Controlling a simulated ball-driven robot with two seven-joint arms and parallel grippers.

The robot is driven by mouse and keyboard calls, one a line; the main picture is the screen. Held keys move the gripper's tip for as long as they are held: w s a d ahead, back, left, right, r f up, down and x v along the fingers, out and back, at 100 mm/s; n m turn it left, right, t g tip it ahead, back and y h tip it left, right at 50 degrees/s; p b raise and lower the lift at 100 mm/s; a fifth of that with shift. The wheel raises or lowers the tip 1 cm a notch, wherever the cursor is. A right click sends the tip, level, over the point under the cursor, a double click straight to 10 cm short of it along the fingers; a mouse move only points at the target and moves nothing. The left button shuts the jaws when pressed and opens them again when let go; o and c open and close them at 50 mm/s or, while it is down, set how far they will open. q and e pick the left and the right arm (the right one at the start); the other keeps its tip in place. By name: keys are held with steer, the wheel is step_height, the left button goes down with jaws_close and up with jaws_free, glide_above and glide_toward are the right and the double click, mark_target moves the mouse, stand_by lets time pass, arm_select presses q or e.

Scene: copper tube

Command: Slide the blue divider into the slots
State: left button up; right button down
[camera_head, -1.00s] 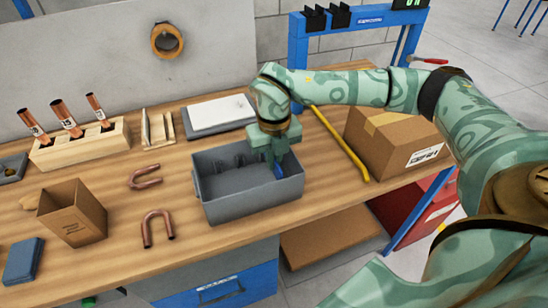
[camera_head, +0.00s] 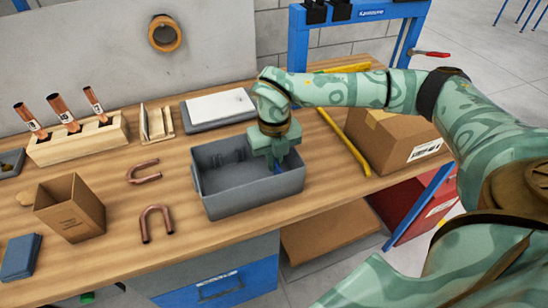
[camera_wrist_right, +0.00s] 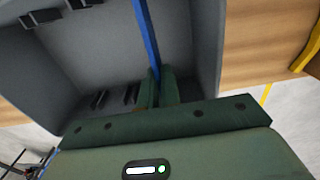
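The blue divider (camera_wrist_right: 147,36) is a thin blue strip between the fingers of my right gripper (camera_wrist_right: 157,88) in the right wrist view. In the head view only a bit of its blue (camera_head: 278,167) shows under my right gripper (camera_head: 273,155), at the right end of the grey box (camera_head: 245,205). The box is open-topped. Dark slot ribs (camera_wrist_right: 98,99) show on one inner wall in the right wrist view, and more ribs (camera_wrist_right: 37,17) on the opposite wall. The divider's far end is cut off by the frame, so I cannot tell whether it sits in any slot. My left gripper is not in view.
A cardboard carton (camera_head: 398,140) and a yellow bar (camera_head: 345,143) lie right of the box. Bent copper tubes (camera_head: 156,222) and an open brown carton (camera_head: 70,208) stand left. A wooden block with copper tubes (camera_head: 75,142) and a white-topped tray (camera_head: 220,108) are behind.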

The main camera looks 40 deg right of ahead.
steer(key=shift+f+b, duration=0.65)
steer(key=shift+f, duration=1.1)
steer(key=c, duration=1.5)
jaws_free()
steer(key=shift+c, duration=0.2)
steer(key=shift+r, duration=0.15)
step_height(320, 180, up, 16)
steer(key=p, duration=0.3)
